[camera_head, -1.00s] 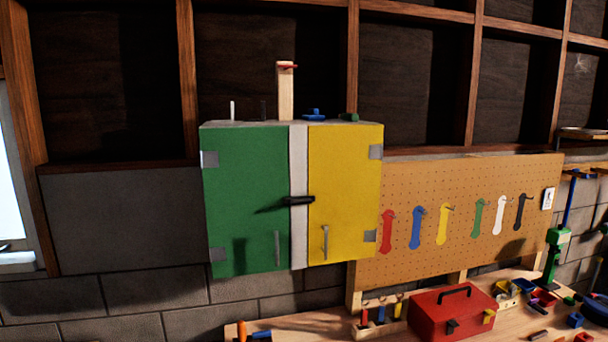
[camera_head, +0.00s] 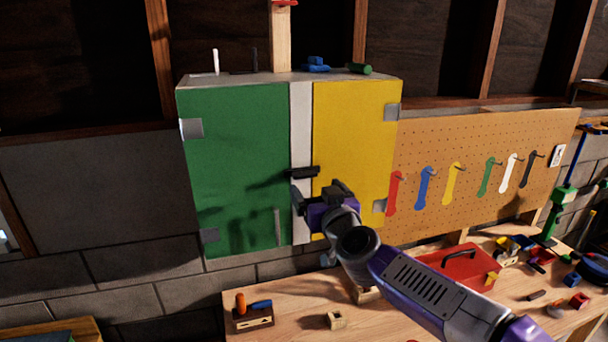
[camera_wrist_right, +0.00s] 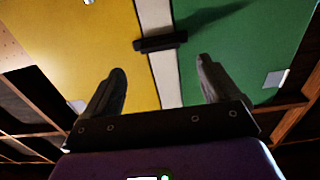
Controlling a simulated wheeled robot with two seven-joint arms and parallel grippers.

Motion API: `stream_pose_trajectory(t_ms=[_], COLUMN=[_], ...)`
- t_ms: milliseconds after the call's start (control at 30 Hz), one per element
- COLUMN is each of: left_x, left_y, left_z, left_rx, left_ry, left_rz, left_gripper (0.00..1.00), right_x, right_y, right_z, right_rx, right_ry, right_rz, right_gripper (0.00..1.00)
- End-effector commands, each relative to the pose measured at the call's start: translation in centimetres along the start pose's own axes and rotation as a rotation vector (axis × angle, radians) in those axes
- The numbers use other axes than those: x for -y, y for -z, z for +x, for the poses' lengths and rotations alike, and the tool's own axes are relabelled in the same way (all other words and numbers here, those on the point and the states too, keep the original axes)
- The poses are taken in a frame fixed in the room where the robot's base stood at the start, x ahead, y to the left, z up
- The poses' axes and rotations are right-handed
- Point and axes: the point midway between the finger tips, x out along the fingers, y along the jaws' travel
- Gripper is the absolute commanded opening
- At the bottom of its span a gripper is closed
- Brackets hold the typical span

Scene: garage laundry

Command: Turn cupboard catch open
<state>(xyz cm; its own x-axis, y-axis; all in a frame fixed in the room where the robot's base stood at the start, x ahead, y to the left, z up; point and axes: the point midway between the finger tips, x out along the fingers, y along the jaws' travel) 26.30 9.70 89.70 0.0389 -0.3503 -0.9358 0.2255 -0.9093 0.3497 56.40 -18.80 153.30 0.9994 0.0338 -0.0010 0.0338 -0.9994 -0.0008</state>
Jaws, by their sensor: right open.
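The wall cupboard has a green door (camera_head: 235,160) on the left and a yellow door (camera_head: 350,135) on the right, with a white strip (camera_head: 301,120) between them. Both doors look closed. The black catch (camera_head: 302,172) lies level across the strip; it also shows in the right wrist view (camera_wrist_right: 160,43). My right gripper (camera_head: 318,196) is open and empty just below the catch in the head view. In the right wrist view its fingers (camera_wrist_right: 160,88) are spread, with the catch beyond their tips and apart from them. My left gripper is not in view.
A wooden workbench (camera_head: 290,310) runs below, with a red toolbox (camera_head: 455,262) and small loose items. A pegboard (camera_head: 440,150) with coloured tools hangs right of the cupboard. Several small items and a wooden post (camera_head: 281,40) stand on the cupboard top.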

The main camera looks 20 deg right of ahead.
Motion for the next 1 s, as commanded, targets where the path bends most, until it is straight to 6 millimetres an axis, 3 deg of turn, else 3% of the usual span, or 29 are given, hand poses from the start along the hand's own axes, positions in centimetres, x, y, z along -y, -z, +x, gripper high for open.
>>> stream_pose_trajectory(t_ms=[433,867,1000], left_x=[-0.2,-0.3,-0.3], left_y=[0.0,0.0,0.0], left_z=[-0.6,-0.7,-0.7], left_rx=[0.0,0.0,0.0], left_ry=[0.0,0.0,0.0], left_rz=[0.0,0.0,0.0], left_gripper=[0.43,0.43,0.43], right_x=[0.0,0.0,0.0], right_y=[-0.1,-0.1,-0.1], right_z=[6.1,7.1,7.1], right_rx=[0.002,0.001,0.001], right_ry=[0.0,0.0,0.0], right_rz=[0.0,-0.001,-0.001], right_gripper=[0.89,0.89,0.69])
